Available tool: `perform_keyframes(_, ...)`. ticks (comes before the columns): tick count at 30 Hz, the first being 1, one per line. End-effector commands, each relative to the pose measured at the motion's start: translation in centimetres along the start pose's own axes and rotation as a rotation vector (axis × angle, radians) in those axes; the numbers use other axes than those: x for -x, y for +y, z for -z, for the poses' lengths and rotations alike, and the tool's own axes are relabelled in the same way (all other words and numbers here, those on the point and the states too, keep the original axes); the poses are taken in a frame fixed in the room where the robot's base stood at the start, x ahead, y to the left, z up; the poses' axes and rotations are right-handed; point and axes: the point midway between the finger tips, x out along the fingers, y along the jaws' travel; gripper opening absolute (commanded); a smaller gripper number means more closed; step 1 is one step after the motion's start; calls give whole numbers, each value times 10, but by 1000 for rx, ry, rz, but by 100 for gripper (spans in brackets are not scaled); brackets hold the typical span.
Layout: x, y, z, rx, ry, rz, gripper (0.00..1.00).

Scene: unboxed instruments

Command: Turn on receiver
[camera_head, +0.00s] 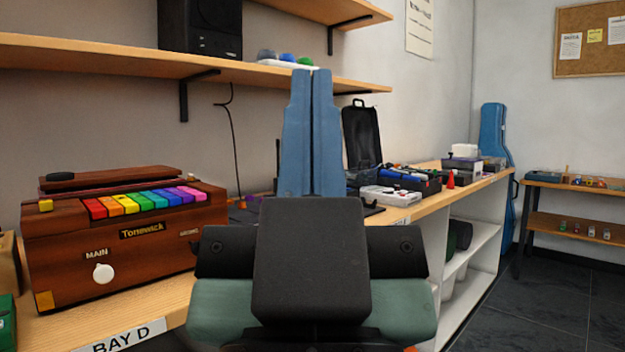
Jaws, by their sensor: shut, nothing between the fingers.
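My gripper (311,75) is shut and empty, its two blue fingers pointing up side by side in the middle of the view. To its left a brown wooden unit (140,262) marked Tonewick stands on the wooden bench. It has a row of rainbow-coloured keys (146,202) on top and a white round knob (103,273) on its front under the word MAIN. My gripper appears apart from it. I cannot tell whether this unit is the receiver; nothing in view is clearly labelled as one. My gripper and wrist hide part of the bench behind them.
The bench (165,300) bears a BAY D label and runs back to the right. An open black case (361,136), a white box (391,195) and a red cone (450,179) stand farther along. A shelf (120,57) with a black speaker (200,27) hangs above. Dark floor is clear at right.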

Motion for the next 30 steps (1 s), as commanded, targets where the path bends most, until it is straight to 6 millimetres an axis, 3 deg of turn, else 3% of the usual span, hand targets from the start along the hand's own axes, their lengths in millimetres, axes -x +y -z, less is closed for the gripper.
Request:
perform_keyframes(1,-21,0,20,0,1,0,0)
perform_keyframes(9,-89,0,85,0,1,1,0)
perform_keyframes(24,-215,0,204,-1,1,2,0)
perform_keyframes(30,-253,0,240,-1,1,2,0)
